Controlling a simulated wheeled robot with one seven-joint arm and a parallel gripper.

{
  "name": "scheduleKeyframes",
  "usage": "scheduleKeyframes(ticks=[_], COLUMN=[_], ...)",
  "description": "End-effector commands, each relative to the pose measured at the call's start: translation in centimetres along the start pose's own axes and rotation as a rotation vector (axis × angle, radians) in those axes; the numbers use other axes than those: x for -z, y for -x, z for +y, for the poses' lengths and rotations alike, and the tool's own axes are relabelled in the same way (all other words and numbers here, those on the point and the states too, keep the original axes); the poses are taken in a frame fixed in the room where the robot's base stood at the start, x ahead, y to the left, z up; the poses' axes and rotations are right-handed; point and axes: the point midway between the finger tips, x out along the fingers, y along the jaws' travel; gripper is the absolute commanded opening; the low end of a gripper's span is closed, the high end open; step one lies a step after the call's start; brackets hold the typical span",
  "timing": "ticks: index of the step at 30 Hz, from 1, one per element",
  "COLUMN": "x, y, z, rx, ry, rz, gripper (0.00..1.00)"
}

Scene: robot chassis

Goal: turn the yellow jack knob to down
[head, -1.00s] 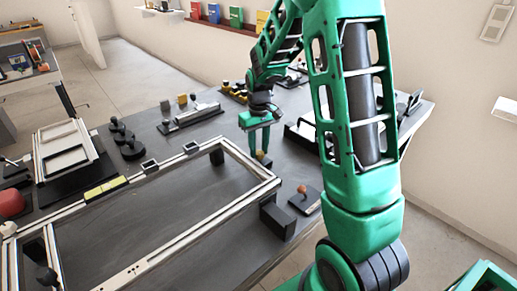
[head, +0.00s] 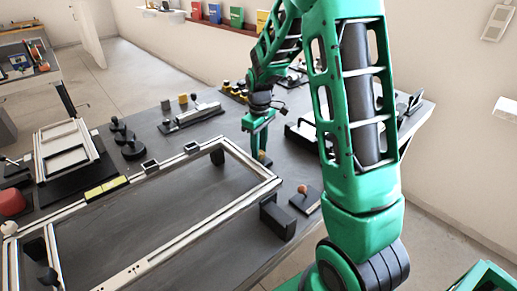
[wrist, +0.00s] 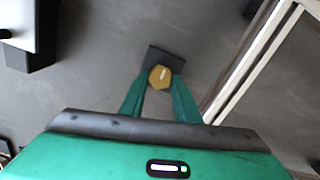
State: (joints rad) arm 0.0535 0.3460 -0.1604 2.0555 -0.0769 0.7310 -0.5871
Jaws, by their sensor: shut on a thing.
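The yellow jack knob (wrist: 157,84) sits on a small dark block (wrist: 165,54) between my fingers in the wrist view. A pale mark on its face runs nearly up and down the picture, leaning slightly right at the top. My gripper (wrist: 160,80) is shut on the knob, one green finger on each side. In the head view my gripper (head: 262,153) reaches down to the table beside the right end of the metal frame. The knob (head: 262,155) is small and partly hidden by the fingers there.
The pale metal frame (head: 207,221) lies close left of the gripper. A black box (head: 279,217) and an orange-topped knob on a dark base (head: 303,190) stand nearer me on the right. Several small fixtures line the table's back.

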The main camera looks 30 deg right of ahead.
Motion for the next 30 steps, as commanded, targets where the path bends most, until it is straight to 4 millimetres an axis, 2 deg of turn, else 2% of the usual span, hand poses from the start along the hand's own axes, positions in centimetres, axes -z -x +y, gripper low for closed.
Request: scheduleKeyframes(ticks=[6,7,9,20,25,30], x=[0.3,0.3,0.3,0.1,0.2,0.2], y=[0.3,0.3,0.3,0.4,2.4,5.7], z=[0.3,0.3,0.3,0.1,0.2,0.2], rx=[-0.008,-0.008,-0.008,-0.003,-0.004,-0.005], ry=[-0.001,-0.001,-0.002,-0.002,-0.002,-0.001], rz=[0.011,0.011,0.01,0.004,0.006,0.007], gripper=[0.07,0.31,0.48,0.48,0.48,0.48])
